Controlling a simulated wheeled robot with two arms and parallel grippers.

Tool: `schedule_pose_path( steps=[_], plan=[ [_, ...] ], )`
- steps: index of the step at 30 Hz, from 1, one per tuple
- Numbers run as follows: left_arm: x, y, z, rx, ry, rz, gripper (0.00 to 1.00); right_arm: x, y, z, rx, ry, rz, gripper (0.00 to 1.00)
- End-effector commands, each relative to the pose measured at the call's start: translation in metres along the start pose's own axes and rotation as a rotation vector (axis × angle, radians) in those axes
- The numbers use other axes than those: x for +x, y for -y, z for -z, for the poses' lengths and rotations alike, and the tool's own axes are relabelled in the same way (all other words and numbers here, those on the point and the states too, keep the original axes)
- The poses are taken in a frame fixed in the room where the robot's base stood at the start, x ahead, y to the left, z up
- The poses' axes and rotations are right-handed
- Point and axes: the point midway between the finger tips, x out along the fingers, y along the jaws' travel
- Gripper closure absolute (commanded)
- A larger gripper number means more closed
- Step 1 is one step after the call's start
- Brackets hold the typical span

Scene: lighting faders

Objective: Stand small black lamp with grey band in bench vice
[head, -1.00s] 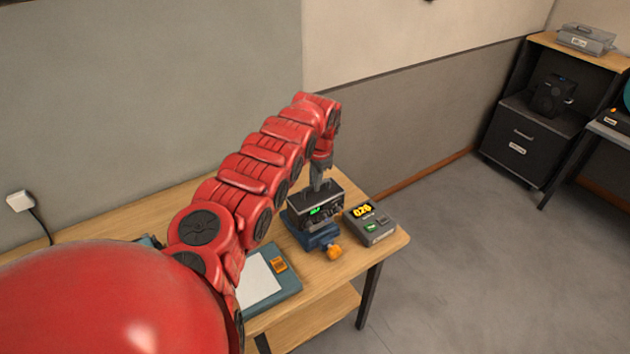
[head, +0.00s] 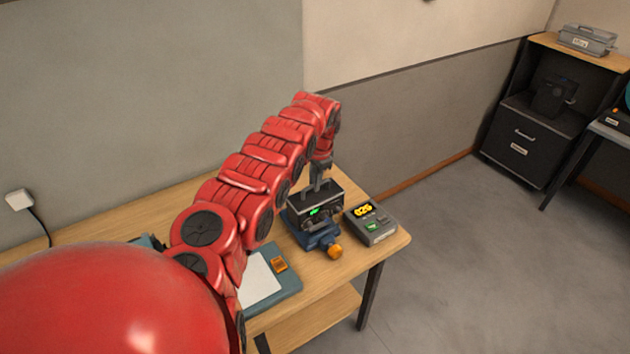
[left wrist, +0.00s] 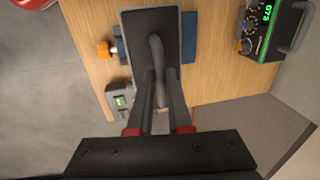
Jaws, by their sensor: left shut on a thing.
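The small black lamp (head: 330,197) is a dark box with a pale grey band and a small green display on its front. My left gripper (head: 318,184) is shut on the grey handle on its top. In the left wrist view the fingers (left wrist: 158,78) close on this handle, and the lamp's dark top (left wrist: 132,40) is below them. The lamp looks upright, right over the blue bench vice (head: 318,238), and hides most of its jaws. I cannot tell whether it rests between them. The vice has an orange knob. My right gripper is not in view.
A grey box with a yellow display (head: 380,230) stands close right of the vice, near the table's right edge. A teal tray with white paper (head: 261,280) lies left of it. Another black device with a green display (left wrist: 263,30) stands on the table in the left wrist view.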

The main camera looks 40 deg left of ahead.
Motion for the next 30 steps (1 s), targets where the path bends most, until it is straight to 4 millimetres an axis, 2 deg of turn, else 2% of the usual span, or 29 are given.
schedule_pose_path(
  steps=[13,30],
  plan=[
    [0.013,-0.001,0.0,-0.001,-0.002,0.004,1.0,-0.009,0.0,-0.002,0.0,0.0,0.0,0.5],
    [0.014,-0.001,0.001,0.0,-0.003,0.005,1.0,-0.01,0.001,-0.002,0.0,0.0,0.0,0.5]
  ],
)
